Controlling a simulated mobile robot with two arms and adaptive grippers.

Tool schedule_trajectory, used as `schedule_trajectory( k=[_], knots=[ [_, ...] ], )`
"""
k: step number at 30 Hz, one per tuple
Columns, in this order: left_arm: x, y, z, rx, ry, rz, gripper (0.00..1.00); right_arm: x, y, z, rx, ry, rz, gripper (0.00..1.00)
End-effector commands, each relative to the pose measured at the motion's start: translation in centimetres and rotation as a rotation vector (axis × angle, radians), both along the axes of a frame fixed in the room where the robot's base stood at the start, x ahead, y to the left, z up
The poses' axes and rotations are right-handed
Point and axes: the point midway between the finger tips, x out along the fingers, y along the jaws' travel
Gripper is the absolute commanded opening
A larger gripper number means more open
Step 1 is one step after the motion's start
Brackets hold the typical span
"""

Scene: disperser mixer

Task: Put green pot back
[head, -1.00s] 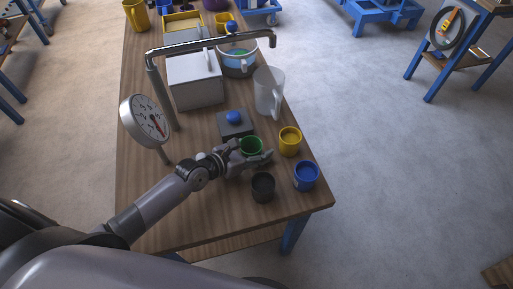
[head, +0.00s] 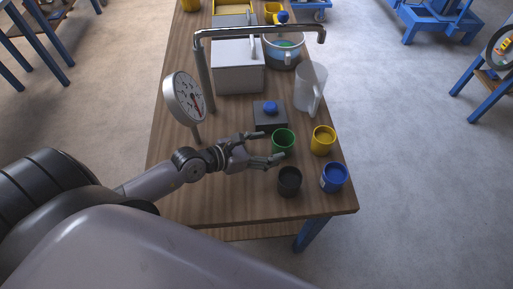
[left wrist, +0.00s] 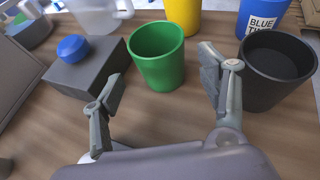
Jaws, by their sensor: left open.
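The green pot (head: 284,141) stands upright on the wooden table, among the other small pots. It also shows in the left wrist view (left wrist: 160,62), upright and apart from both fingers. My left gripper (head: 270,148) is open and empty, just to the left of the green pot in the head view. In the left wrist view its fingertips (left wrist: 170,88) are spread, with the green pot ahead between them. My right gripper is not in view.
A black pot (head: 289,181), a blue pot (head: 333,177) and a yellow pot (head: 322,140) stand close by. A grey box with a blue button (head: 270,108), a clear jug (head: 310,88) and a dial gauge (head: 185,98) are near. The table's front left is clear.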

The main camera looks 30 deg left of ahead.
Motion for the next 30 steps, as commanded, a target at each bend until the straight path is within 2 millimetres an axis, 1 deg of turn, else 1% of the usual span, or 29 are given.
schedule_trajectory(
  k=[1,3,9,30],
  knots=[
    [-0.8,0.4,0.3,0.003,0.001,-0.003,0.68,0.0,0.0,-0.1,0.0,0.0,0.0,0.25],
    [-1.5,0.9,0.6,0.001,0.0,0.0,0.68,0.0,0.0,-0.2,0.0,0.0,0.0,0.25],
    [-2.7,1.6,1.3,0.0,0.0,-0.001,0.68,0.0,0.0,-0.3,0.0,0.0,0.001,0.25],
    [-2.8,1.7,1.4,0.0,-0.001,-0.001,0.68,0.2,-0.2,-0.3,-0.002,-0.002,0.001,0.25]
  ],
)
